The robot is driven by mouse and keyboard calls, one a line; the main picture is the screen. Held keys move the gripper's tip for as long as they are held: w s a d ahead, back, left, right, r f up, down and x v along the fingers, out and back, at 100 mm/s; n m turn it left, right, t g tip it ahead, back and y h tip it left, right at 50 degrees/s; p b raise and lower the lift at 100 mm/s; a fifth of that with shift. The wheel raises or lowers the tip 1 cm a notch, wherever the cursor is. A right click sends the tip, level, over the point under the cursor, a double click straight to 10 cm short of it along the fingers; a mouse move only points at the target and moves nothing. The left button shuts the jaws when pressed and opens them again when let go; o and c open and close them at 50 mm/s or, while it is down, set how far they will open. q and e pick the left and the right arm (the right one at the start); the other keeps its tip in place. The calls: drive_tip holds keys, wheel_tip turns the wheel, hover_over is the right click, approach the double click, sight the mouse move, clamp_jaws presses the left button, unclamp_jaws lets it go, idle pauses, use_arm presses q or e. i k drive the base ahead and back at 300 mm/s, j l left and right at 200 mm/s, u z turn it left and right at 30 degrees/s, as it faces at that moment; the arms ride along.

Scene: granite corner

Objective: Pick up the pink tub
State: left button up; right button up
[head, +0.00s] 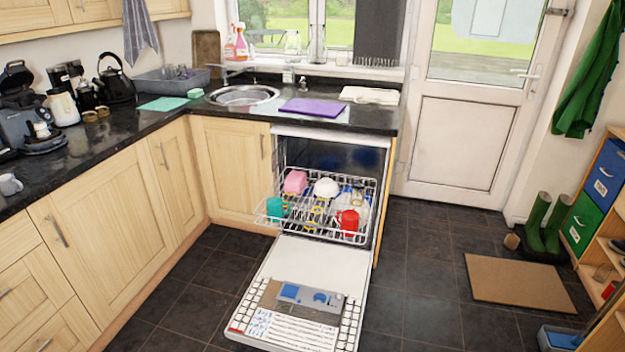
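The pink tub (295,182) sits in the pulled-out rack (268,216) of the open dishwasher, at the rack's left back. A white bowl (326,188) is just to its right, and a teal cup (276,207) is in front of it to the left. The tub's lower part is partly hidden by the rack wires. Neither of my grippers shows in the head view.
The dishwasher door (262,268) lies folded down over the floor in front of the rack. A red cup (348,221) stands at the rack's front right. Dark floor tiles (420,290) to the right are clear up to the brown mat (515,283).

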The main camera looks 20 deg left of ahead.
sight(296, 182)
drive_tip(key=i+l+z, duration=0.8)
drive_tip(key=i, duration=0.3)
drive_tip(key=i+u, duration=0.7)
drive_tip(key=u, duration=0.15)
